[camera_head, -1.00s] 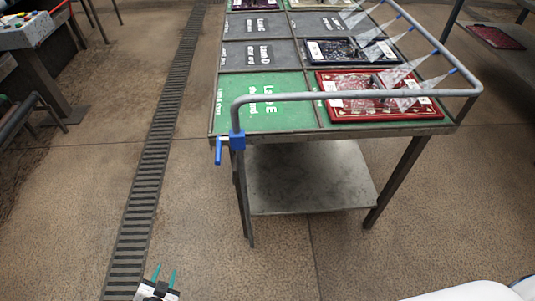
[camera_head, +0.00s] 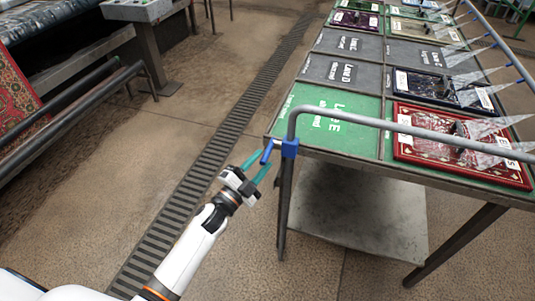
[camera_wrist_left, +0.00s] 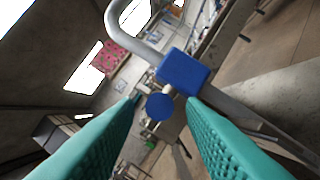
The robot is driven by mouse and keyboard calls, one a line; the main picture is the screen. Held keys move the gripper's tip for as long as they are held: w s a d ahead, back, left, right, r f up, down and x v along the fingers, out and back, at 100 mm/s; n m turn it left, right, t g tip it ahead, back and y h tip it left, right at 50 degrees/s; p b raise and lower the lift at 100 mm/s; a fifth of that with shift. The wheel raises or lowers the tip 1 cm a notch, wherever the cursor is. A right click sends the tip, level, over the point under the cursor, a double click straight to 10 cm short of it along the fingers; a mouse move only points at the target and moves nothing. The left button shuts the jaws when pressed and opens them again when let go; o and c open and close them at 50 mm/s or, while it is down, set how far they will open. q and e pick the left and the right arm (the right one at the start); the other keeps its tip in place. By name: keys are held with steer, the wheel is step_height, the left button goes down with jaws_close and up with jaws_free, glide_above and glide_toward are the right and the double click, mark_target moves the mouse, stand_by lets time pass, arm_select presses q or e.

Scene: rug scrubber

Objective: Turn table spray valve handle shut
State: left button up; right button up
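The blue valve body (camera_head: 290,148) sits on the grey spray pipe at the table's near left corner. In the left wrist view, the handle's round blue end (camera_wrist_left: 159,106) shows between the two fingertips (camera_wrist_left: 165,102), with the valve body (camera_wrist_left: 185,72) just beyond. I see no clear contact. My right gripper is not in view.
The grey pipe (camera_head: 400,128) runs along the table's edge with several nozzles giving pale spray cones (camera_head: 485,128). A floor drain (camera_head: 205,165) and open floor lie left.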

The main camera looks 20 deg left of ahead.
mark_target(266, 153)
arm_select(q)
steer(key=shift+x, duration=1.7)
jaws_close()
